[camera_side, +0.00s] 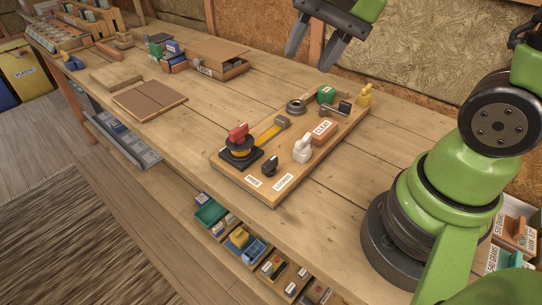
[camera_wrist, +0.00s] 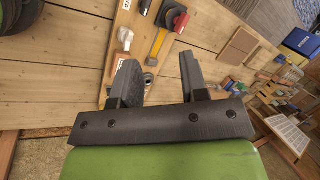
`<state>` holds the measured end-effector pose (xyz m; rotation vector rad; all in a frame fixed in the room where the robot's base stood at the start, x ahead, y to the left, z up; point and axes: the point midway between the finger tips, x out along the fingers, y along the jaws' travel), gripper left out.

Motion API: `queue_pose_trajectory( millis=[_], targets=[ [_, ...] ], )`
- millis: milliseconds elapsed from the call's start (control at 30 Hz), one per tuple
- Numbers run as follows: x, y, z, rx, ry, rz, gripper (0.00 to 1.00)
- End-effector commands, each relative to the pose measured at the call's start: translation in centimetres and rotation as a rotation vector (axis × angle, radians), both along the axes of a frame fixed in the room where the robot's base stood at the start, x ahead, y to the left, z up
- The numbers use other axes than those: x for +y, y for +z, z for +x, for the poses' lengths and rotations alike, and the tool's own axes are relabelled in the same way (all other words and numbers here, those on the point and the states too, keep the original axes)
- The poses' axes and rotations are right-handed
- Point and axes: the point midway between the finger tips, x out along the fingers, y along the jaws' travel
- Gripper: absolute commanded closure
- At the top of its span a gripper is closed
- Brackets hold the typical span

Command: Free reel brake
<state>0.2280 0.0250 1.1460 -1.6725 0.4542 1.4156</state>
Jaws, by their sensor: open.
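A wooden board (camera_side: 222,165) on the bench carries several controls. A small black knob (camera_side: 268,166) stands near its front edge. Two white labels lie in front of it; the left one (camera_side: 254,182) seems to read FREE, and the right one (camera_side: 284,181) is too small to read surely. Which control is the reel brake is not certain. My gripper (camera_side: 308,75) is open and empty, above and behind the board; it also shows in the wrist view (camera_wrist: 158,62).
The board also bears a metal ring (camera_side: 296,106), a green block (camera_side: 326,95), a yellow piece (camera_side: 365,95) and a labelled orange block (camera_side: 323,132). A brown folded panel (camera_side: 149,100) lies left. Bare bench lies between panel and board.

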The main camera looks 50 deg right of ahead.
Motion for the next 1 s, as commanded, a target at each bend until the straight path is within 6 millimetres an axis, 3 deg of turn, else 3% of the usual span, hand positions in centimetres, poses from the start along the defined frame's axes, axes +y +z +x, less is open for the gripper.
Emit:
queue_pose_trajectory(
  millis=[100,333,600,1000],
  targets=[
    [-0.5,-3.5,2.4,0.161,-0.169,0.082,0.60],
    [-1.3,-10.0,4.8,0.399,-0.448,0.190,0.60],
    [-1.4,-13.1,5.3,0.488,-0.558,0.223,0.60],
    [1.2,-19.2,5.1,0.490,-0.555,0.219,0.60]
  ],
)
